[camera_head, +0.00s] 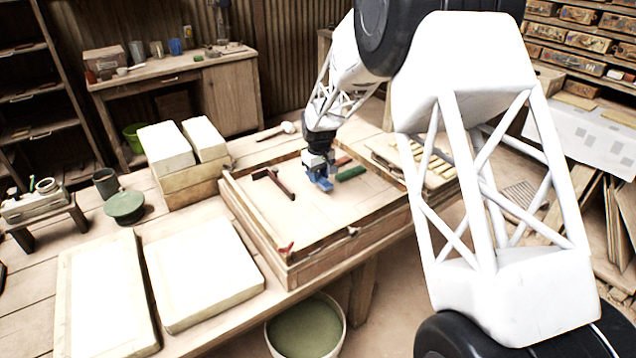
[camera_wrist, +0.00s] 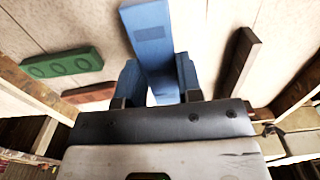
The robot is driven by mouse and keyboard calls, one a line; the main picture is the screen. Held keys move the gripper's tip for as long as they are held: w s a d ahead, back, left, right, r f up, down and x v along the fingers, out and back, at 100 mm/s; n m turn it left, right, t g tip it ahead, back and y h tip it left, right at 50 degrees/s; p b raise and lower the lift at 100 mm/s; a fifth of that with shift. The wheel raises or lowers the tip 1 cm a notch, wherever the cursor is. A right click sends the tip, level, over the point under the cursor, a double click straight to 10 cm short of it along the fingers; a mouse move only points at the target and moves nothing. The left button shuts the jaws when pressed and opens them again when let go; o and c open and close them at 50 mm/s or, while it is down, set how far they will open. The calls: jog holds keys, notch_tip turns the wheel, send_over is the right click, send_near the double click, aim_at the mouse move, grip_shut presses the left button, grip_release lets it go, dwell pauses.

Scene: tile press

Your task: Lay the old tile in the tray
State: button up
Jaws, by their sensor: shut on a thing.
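My gripper (camera_head: 319,171) is low over the right half of a shallow wooden frame on the table. In the wrist view, its two blue fingers are shut on a flat blue tile (camera_wrist: 148,32), which also shows in the head view (camera_head: 323,184). Whether the blue tile touches the boards below, I cannot tell. A green tile (camera_head: 351,173) with round marks lies just right of it, and at left in the wrist view (camera_wrist: 62,66). A red-brown tile (camera_wrist: 88,94) lies beside the green one. No label shows which is the old tile. The wooden frame (camera_head: 248,222) resembles a tray with raised sides.
A dark brown bar (camera_head: 273,184) lies left of my gripper inside the frame. A rack with yellowish strips (camera_head: 428,163) stands at the frame's right. Pale slabs (camera_head: 201,273) and stacked blocks (camera_head: 166,150) stand to the left. A bucket (camera_head: 306,328) stands below the front edge.

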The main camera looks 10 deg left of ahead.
aim_at(318, 188)
jog(key=shift+w, duration=0.1)
jog(key=shift+w+a, duration=0.1)
jog(key=shift+w, duration=0.1)
jog(key=shift+w+a+f, duration=0.1)
jog(key=shift+w+f, duration=0.05)
jog(key=shift+f, duration=1.65)
jog(key=shift+f, duration=0.15)
jog(key=o, duration=1)
jog(key=shift+c, duration=0.2)
notch_tip(318, 188, up, 12)
jog(key=shift+r, duration=0.15)
